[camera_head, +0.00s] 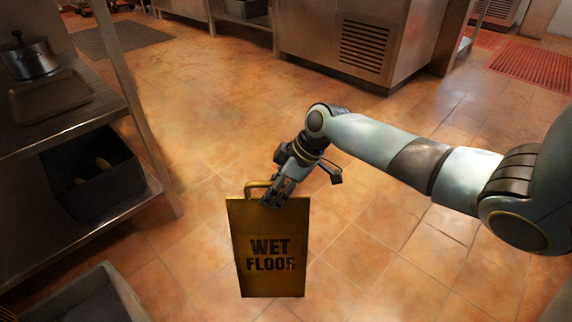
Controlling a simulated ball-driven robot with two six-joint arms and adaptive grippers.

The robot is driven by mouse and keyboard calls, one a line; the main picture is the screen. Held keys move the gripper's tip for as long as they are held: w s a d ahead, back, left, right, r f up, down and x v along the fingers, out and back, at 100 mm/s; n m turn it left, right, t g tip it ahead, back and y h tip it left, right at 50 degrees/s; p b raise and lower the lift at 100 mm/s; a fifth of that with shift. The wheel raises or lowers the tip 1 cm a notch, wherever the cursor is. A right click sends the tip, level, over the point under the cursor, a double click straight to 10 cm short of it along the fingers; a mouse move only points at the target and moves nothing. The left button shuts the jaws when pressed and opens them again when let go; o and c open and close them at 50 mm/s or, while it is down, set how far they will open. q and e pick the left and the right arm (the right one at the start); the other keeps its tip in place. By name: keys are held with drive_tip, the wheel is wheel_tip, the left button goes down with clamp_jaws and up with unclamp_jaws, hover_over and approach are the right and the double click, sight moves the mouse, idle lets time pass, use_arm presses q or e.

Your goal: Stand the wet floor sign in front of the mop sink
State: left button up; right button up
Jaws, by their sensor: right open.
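The yellow wet floor sign (268,248) stands upright on the tiled floor in the lower middle of the head view, its lettered face toward me. A loop handle shows at its top left. My right gripper (272,200) is at the sign's top edge, just right of the handle, and overlaps the top of the panel. Its fingers are open; I cannot tell whether they touch the sign. My left gripper is not in view. I cannot make out a mop sink for certain; a grey basin (122,292) is cut off at the lower left.
A metal shelf (95,122) with a pot (28,58) and a black bin (118,190) stands at the left. A steel cabinet (310,35) stands at the back. Red matting (535,66) lies at the far right. The tiled floor behind the sign is clear.

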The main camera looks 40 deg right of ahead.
drive_tip(key=p+v, duration=0.4)
drive_tip(key=v, duration=0.5)
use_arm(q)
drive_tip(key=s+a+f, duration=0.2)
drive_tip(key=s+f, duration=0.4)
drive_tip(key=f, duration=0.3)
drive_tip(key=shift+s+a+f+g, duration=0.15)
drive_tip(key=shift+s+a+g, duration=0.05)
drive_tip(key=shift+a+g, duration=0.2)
use_arm(e)
drive_tip(key=s+a+f+m+g+h, duration=0.1)
drive_tip(key=s+f+m, duration=0.1)
drive_tip(key=s+f, duration=0.4)
drive_tip(key=s+a+f+m+g+h, duration=0.1)
drive_tip(key=s+f, duration=0.6)
drive_tip(key=s, duration=0.9)
drive_tip(key=s+a+f+m+g+h, duration=0.2)
drive_tip(key=s+f+m, duration=0.3)
drive_tip(key=s, duration=0.6)
drive_tip(key=shift+s+f+h, duration=0.2)
drive_tip(key=shift+f+h, duration=0.5)
drive_tip(key=shift+f, duration=0.15)
